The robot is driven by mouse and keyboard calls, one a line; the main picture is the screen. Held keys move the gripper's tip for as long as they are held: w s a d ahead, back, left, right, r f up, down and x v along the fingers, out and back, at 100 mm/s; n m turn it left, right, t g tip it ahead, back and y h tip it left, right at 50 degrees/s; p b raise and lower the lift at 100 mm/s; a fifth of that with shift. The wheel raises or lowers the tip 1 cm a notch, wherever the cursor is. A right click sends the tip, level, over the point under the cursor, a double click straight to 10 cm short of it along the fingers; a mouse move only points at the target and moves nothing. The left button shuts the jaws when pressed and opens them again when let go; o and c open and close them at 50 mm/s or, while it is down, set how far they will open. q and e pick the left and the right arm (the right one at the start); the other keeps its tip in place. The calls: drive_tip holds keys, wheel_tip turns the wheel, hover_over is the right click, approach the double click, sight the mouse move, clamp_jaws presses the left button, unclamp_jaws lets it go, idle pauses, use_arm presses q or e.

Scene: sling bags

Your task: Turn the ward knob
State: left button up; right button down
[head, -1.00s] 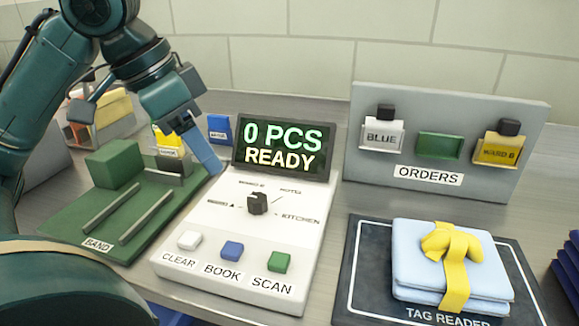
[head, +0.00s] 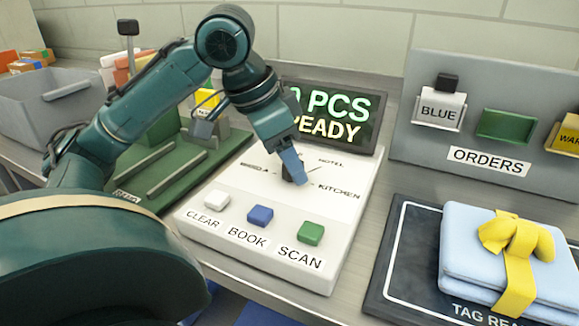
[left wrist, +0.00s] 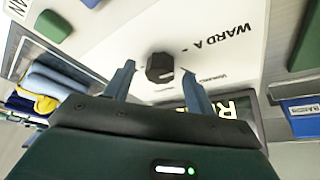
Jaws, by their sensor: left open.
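The ward knob (left wrist: 160,68) is a small dark knob on the sloping white console (head: 335,215), with labels such as WARD A, HOTEL and KITCHEN around it. In the head view the knob (head: 292,178) is partly hidden by my left gripper (head: 294,172). In the left wrist view my left gripper (left wrist: 158,72) is open, with one blue finger on each side of the knob and visible gaps between. Whether the fingers touch the console cannot be told. My right gripper is not in view.
The display (head: 335,116) stands behind the knob, partly covered by my arm. White, blue (head: 260,215) and green buttons line the console's front. The tag reader (head: 405,255) with tied blue linen (head: 490,252) is to the right. The ORDERS panel (head: 490,105) stands behind it.

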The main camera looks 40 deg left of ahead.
use_arm(q)
drive_tip(key=shift+w+d+f, duration=0.1)
drive_tip(key=shift+w+f, duration=0.05)
drive_tip(key=shift+f, duration=0.25)
drive_tip(key=shift+c, duration=0.2)
drive_tip(key=c, duration=0.9)
